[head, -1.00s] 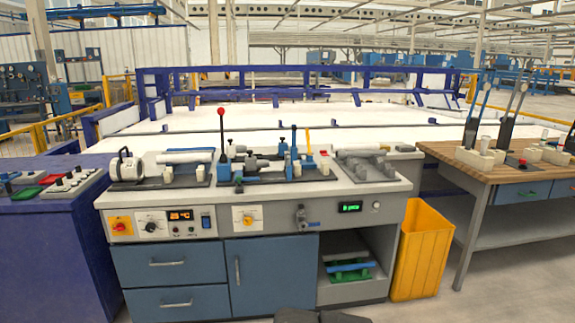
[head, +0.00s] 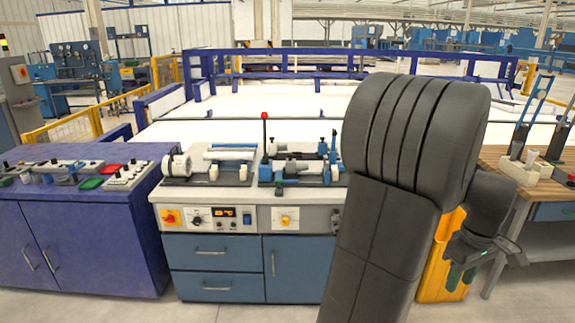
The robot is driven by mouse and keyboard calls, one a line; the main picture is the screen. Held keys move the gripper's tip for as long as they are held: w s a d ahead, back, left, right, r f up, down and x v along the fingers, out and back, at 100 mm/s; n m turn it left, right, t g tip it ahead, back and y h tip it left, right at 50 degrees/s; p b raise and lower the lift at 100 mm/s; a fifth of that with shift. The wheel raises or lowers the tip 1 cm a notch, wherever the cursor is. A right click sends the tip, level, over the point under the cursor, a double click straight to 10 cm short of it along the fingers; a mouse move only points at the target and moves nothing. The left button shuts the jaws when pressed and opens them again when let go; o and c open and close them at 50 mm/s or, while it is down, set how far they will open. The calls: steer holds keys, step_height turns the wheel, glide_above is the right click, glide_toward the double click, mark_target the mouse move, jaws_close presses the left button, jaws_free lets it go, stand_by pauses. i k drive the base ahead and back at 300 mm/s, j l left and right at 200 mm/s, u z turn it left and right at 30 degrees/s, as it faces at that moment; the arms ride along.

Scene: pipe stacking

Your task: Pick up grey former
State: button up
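My gripper (head: 463,277) hangs at the right in the head view, in front of the yellow bin, with two dark green fingertips pointing down. I see nothing held in it, but its opening is too small to judge. No single piece is clearly the grey former. Small grey pieces (head: 66,180) lie on the purple cabinet (head: 90,235) at the left, far from my gripper, beside green and red pieces. My arm hides the right end of the workbench.
The workbench (head: 217,246) carries a white machine (head: 177,164) and a blue-and-grey clamping fixture (head: 300,170). A yellow bin (head: 435,270) stands behind my gripper. A wooden table (head: 498,158) with upright levers is at the right. The floor before the purple cabinet is clear.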

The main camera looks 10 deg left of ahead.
mark_target(291, 167)
steer(key=i+u, duration=0.1)
steer(key=u, duration=0.3)
steer(key=i+l+u, duration=0.1)
steer(key=u, duration=0.3)
steer(key=i+l+u, duration=0.1)
steer(key=u, duration=0.3)
steer(key=i+l+u, duration=0.1)
steer(key=u, duration=0.25)
steer(key=i+l+u, duration=0.15)
steer(key=l, duration=0.3)
steer(key=i+l+u, duration=0.15)
steer(key=l, duration=0.3)
steer(key=i+l+u, duration=0.15)
steer(key=l, duration=0.3)
steer(key=i+l+u, duration=0.15)
steer(key=l, duration=0.35)
steer(key=i+l+u, duration=0.15)
steer(key=l, duration=0.95)
steer(key=i, duration=0.05)
